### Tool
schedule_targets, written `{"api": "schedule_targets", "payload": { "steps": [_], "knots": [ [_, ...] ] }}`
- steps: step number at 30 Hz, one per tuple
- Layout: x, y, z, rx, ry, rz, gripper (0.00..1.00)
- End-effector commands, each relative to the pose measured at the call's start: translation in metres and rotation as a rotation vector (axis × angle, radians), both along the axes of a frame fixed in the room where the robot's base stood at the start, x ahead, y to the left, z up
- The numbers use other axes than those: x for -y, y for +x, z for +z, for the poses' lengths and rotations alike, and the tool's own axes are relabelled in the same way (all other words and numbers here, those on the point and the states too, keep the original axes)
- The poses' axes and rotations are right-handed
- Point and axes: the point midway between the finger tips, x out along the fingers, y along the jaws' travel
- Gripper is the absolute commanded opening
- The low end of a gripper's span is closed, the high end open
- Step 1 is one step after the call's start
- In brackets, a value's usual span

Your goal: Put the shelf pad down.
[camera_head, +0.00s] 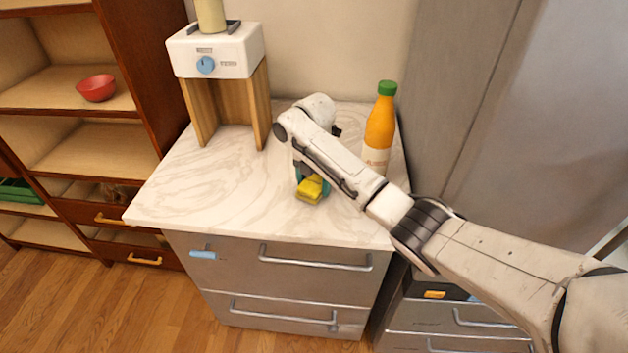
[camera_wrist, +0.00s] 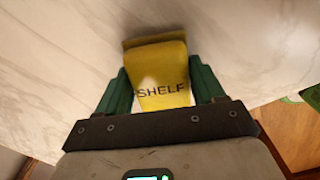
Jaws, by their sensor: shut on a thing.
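The shelf pad is a yellow block (camera_head: 310,189) at the front middle of the marble counter (camera_head: 210,202) in the head view. In the wrist view the yellow pad (camera_wrist: 158,75) shows the word "SHELF" and sits between two green fingers. My gripper (camera_wrist: 158,88) is shut on it. In the head view my gripper (camera_head: 312,182) is over the counter, partly hidden by my arm. I cannot tell whether the pad touches the marble.
An orange bottle with a green cap (camera_head: 380,130) stands at the counter's back right. A white appliance on a wooden stand (camera_head: 215,50) is at the back left. A shelf unit with a red bowl (camera_head: 96,88) is further left. The counter's left front is clear.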

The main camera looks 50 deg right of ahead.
Motion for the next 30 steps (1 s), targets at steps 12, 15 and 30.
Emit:
{"api": "schedule_targets", "payload": {
  "steps": [12, 15, 30],
  "knots": [
    [0.0, -0.0003, -0.0051, -0.001, 0.0, -0.001, 0.7],
    [-0.0001, -0.0003, -0.0049, -0.001, 0.0, 0.0, 0.8],
    [-0.0001, 0.0001, 0.0013, 0.001, 0.0, 0.0, 0.94]
  ]
}}
